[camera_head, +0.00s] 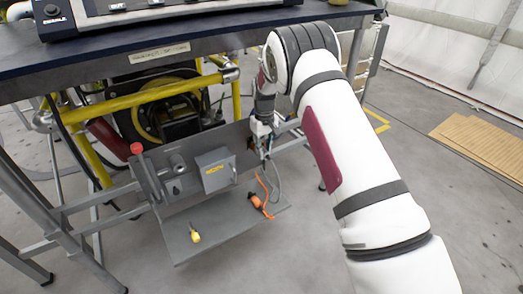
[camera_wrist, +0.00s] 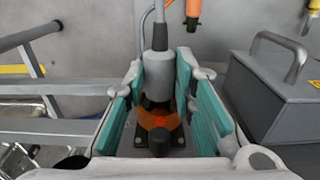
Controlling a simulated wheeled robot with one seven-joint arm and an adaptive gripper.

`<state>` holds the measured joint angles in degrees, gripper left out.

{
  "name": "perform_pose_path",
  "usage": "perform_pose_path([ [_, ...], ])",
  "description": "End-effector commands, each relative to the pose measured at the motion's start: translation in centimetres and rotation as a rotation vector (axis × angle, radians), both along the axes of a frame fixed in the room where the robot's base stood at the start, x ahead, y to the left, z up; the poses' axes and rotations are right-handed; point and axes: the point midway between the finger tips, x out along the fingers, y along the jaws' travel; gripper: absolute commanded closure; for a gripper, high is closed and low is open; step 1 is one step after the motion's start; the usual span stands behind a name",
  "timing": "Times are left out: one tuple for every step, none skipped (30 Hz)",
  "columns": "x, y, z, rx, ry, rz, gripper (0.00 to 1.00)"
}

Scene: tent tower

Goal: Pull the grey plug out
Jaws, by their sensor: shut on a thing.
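The grey plug (camera_wrist: 158,75) is a grey cylinder with a cable leaving its top in the wrist view. My gripper (camera_wrist: 160,88) is shut on it, with teal-padded fingers on its left and right sides. Below the plug sits an orange and black socket (camera_wrist: 158,130) on a dark base plate. The plug's lower end meets the socket area, and I cannot tell how deep it sits. In the head view my gripper (camera_head: 262,133) is at the right end of the grey panel (camera_head: 150,182), and hides most of the plug.
A grey box (camera_head: 215,170) with a handle (camera_wrist: 290,48) stands close to the right of my gripper in the wrist view. An orange connector (camera_head: 256,201) and a yellow one (camera_head: 195,236) lie on the lower shelf (camera_head: 220,228). The dark tabletop (camera_head: 200,44) overhangs the panel.

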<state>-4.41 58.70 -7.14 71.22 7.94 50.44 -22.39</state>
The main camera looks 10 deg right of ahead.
Motion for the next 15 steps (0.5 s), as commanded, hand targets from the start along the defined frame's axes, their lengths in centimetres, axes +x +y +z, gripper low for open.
perform_pose_path([
  [-0.2,-0.1,0.0,-0.001,0.003,-0.001,1.00],
  [-0.3,-0.2,0.0,-0.001,0.003,-0.001,1.00],
  [-0.4,-0.2,0.0,-0.001,0.003,-0.001,1.00],
  [-0.5,-0.2,0.0,-0.001,0.003,-0.001,1.00],
  [-0.6,-0.3,0.0,-0.001,0.004,-0.001,1.00],
  [-0.8,-0.3,0.0,0.000,0.004,-0.001,1.00],
  [-0.9,-0.4,0.0,0.000,0.004,-0.001,1.00],
  [-1.0,-0.4,0.0,-0.001,0.004,-0.001,1.00],
  [-1.1,-0.4,0.0,-0.001,0.003,-0.001,1.00],
  [-1.2,-0.5,0.0,-0.001,0.003,-0.001,1.00],
  [-1.3,-0.5,0.0,-0.001,0.003,-0.001,1.00],
  [-1.5,-0.5,0.0,-0.001,0.003,-0.001,1.00],
  [-1.6,-0.6,0.0,-0.001,0.003,-0.001,1.00],
  [-1.7,-0.6,0.1,-0.001,0.002,-0.001,1.00],
  [-1.8,-0.6,0.1,-0.001,0.003,-0.001,1.00],
])
